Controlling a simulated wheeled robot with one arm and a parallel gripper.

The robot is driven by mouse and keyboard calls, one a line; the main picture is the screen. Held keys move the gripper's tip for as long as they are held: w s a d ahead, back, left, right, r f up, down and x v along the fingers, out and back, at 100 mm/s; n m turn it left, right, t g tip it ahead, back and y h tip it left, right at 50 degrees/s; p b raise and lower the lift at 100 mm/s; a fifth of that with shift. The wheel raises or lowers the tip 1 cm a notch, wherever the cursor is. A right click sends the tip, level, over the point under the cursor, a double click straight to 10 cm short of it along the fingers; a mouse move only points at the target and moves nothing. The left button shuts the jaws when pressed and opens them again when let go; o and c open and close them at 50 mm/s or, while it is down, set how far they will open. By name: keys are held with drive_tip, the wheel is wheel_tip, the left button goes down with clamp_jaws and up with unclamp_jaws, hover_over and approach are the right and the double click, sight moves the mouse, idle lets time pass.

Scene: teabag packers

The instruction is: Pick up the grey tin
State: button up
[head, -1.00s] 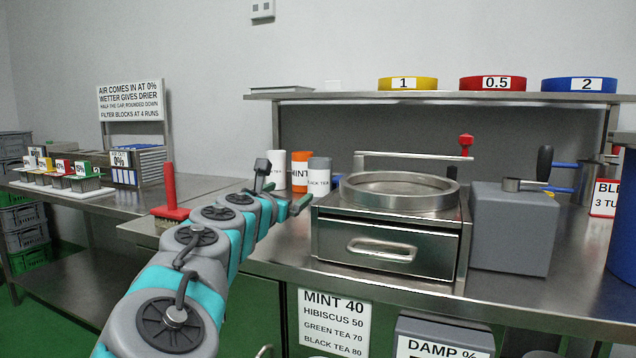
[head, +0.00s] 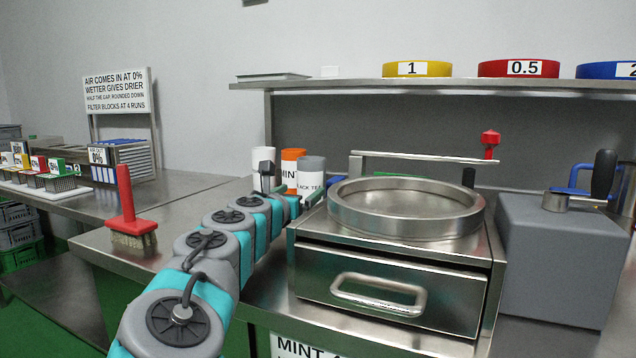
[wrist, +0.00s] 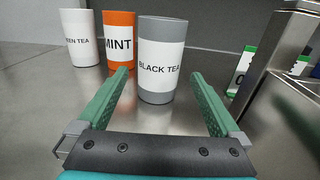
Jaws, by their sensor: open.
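The grey tin (wrist: 161,58) stands upright on the steel bench, with a white label reading BLACK TEA. In the head view the grey tin (head: 311,168) is partly hidden behind my arm's end. My gripper (wrist: 159,76) is open, its two green fingers pointing at the tin. The tin stands ahead of the fingers, between their lines, and they do not grip it. In the head view my gripper (head: 298,192) is small, and its fingers are hard to make out.
An orange MINT tin (wrist: 119,40) stands just left of the grey tin, and a white tin (wrist: 80,38) farther left. The steel sifter machine (head: 390,275) is close on the right. A red brush (head: 128,215) stands on the bench left of my arm.

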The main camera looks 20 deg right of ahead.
sight(307, 185)
drive_tip(key=shift+x, duration=1.5)
drive_tip(key=shift+w+d+r, duration=0.2)
drive_tip(key=shift+w+d, duration=0.1)
drive_tip(key=shift+w, duration=0.05)
drive_tip(key=shift+r+x, duration=0.15)
drive_tip(key=shift+x, duration=0.95)
drive_tip(key=shift+r+x, duration=0.15)
drive_tip(key=shift+x, duration=1)
drive_tip(key=shift+c, duration=0.2)
drive_tip(key=c, duration=1.1)
drive_tip(key=shift+r, duration=0.1)
